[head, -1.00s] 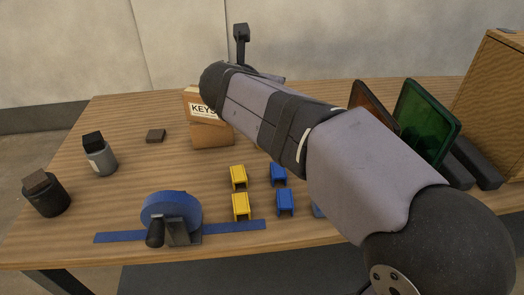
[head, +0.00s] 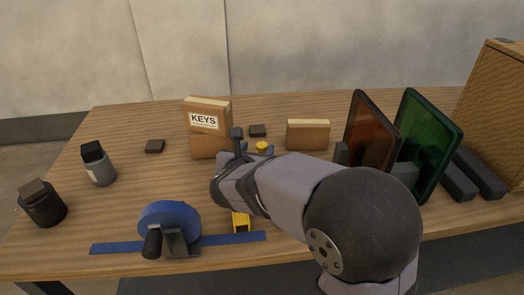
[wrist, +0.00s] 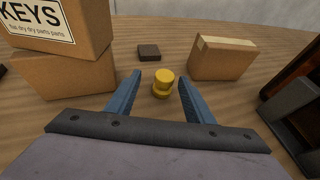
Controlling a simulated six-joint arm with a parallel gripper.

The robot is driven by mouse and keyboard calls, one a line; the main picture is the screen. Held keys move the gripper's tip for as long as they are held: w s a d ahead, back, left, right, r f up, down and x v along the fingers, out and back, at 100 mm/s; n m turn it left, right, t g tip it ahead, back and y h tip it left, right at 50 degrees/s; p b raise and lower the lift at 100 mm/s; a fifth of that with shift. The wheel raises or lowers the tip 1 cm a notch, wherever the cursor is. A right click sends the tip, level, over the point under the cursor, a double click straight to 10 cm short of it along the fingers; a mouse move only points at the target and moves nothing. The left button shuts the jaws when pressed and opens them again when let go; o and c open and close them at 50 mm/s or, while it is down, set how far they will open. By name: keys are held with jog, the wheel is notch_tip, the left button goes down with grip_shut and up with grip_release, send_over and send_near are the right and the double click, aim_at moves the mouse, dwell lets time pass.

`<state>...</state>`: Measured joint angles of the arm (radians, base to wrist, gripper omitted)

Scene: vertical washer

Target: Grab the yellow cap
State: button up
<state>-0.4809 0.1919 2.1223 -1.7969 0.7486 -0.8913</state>
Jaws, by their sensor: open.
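The yellow cap (wrist: 163,79) stands on the table in the wrist view, a small round stepped yellow piece. It lies ahead of and between the two blue fingers of my gripper (wrist: 161,92), which are apart with nothing held. I cannot tell how far between the fingertips the cap reaches. In the head view the top of the cap (head: 262,147) shows just beyond my gripper (head: 257,152). My arm hides part of the table there.
The KEYS box (head: 204,122) sits on another box, left of the cap. A brown box (head: 307,135) stands to the right, and a dark block (head: 257,131) lies behind. Orange (head: 369,135) and green (head: 427,140) panels stand farther right. A yellow bin (head: 241,221) is partly hidden.

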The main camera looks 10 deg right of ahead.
aim_at(263, 143)
jog(key=shift+d+r+x, duration=0.1)
jog(key=shift+d+x, duration=0.1)
jog(key=shift+x, duration=1.65)
jog(key=shift+d+r+x, duration=0.1)
jog(key=shift+d+x, duration=0.1)
jog(key=shift+x, duration=1.65)
jog(key=shift+s, duration=0.1)
jog(key=shift+c, duration=0.2)
jog(key=c, duration=1.1)
